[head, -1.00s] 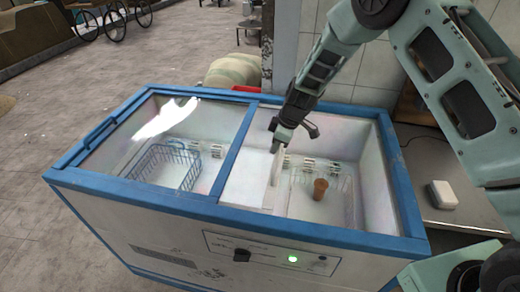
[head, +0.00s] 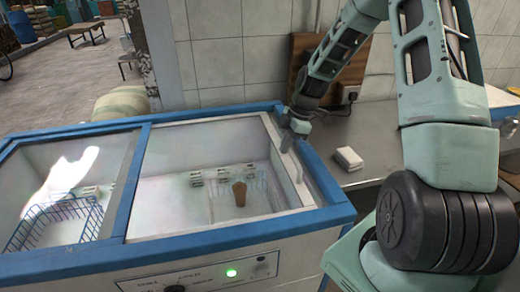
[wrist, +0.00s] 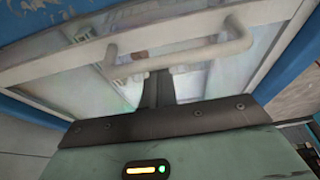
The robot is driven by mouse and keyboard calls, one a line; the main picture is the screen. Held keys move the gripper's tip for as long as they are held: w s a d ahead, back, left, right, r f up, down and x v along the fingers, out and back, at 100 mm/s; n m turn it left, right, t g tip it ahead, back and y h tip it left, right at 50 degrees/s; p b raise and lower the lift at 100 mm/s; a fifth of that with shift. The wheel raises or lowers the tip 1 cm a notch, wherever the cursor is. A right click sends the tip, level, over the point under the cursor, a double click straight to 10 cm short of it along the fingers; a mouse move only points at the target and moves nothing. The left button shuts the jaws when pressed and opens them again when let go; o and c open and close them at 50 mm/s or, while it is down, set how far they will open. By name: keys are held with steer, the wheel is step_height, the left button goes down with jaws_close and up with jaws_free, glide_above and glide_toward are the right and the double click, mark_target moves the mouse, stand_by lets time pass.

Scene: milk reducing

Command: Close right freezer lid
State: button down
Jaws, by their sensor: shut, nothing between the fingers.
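The right freezer lid is a sliding glass pane with a white frame (head: 273,130). In the head view its right edge lies close to the freezer's blue right rim (head: 322,180). A white bar handle (head: 289,163) stands along that edge; in the wrist view the handle (wrist: 180,50) crosses the top of the picture. My gripper (head: 291,142) is at the handle, its dark fingers (wrist: 158,88) together and holding nothing. I cannot tell whether they touch the handle. Any narrow gap between lid edge and rim is hard to judge.
The left glass section (head: 100,150) shows a wire basket (head: 60,222) beneath it. A brown cup (head: 239,193) stands inside the right compartment. A small white box (head: 348,158) lies on the counter (head: 378,140) to the right. A tiled wall is behind.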

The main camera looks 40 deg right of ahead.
steer(key=shift+s+d, duration=0.25)
steer(key=shift+d, duration=0.4)
steer(key=shift+s+d, duration=0.25)
steer(key=shift+d, duration=0.35)
steer(key=shift+s+d, duration=0.25)
steer(key=shift+d, duration=0.4)
steer(key=shift+d, duration=0.1)
steer(key=a, duration=0.1)
steer(key=w+a, duration=0.1)
steer(key=a+f, duration=0.1)
steer(key=a, duration=0.1)
steer(key=shift+w+a, duration=0.1)
steer(key=shift+w, duration=0.25)
steer(key=b+v, duration=0.1)
steer(key=v, duration=0.9)
steer(key=shift+a+r+b, duration=0.15)
steer(key=shift+b, duration=0.2)
